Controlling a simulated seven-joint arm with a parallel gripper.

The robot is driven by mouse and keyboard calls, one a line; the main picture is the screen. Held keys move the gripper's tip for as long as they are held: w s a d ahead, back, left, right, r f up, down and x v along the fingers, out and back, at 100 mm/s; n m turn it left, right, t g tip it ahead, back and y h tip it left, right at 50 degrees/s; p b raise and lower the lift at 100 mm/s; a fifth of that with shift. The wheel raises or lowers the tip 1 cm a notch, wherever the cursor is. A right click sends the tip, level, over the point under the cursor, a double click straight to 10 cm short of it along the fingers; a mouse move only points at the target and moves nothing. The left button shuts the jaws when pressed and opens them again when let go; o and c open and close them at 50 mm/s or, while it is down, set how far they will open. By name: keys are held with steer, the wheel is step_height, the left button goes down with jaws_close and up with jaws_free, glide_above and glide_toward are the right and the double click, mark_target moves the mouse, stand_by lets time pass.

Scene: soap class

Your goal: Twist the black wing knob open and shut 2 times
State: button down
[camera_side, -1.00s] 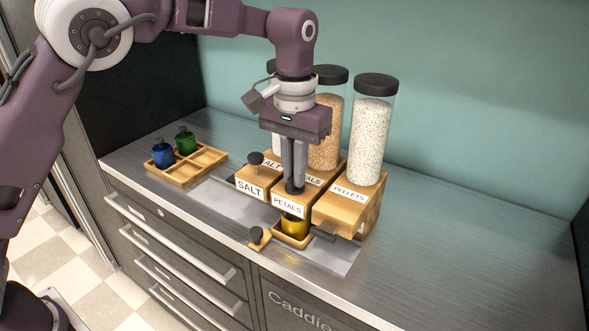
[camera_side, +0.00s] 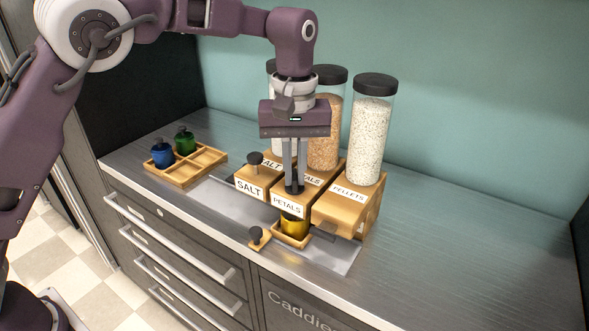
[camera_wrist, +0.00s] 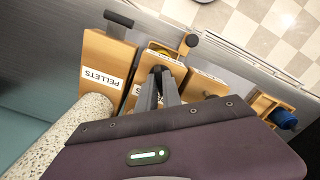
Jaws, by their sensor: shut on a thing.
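Wooden dispenser boxes stand on the counter, labelled SALT (camera_side: 249,187), PETALS (camera_side: 287,205) and PELLETS (camera_side: 348,193). My gripper (camera_side: 294,187) points straight down over the PETALS box, its fingers shut on the black wing knob (camera_side: 296,182) on top. The fingers hide most of that knob. In the wrist view, my fingertips (camera_wrist: 157,74) also meet at the dark knob above the PETALS box (camera_wrist: 150,90). A gold cup (camera_side: 294,224) sits under the PETALS box in a small wooden holder (camera_side: 292,240).
Tall clear jars, one with white pellets (camera_side: 369,140) and one with tan contents (camera_side: 325,140), stand close behind my gripper. Another black knob (camera_side: 255,158) is on the SALT box. A wooden tray (camera_side: 208,158) at left holds a blue bottle (camera_side: 163,155) and a green bottle (camera_side: 185,141). The right counter is clear.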

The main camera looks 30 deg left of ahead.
stand_by(0.4)
steer(key=c, duration=1.5)
jaws_free()
step_height(320, 180, up, 7)
steer(key=shift+r, duration=0.1)
steer(key=shift+r, duration=1.75)
step_height(320, 180, up, 5)
glide_above(295, 174)
steer(key=s, duration=0.3)
steer(key=shift+a+r, duration=0.2)
steer(key=shift+a, duration=0.25)
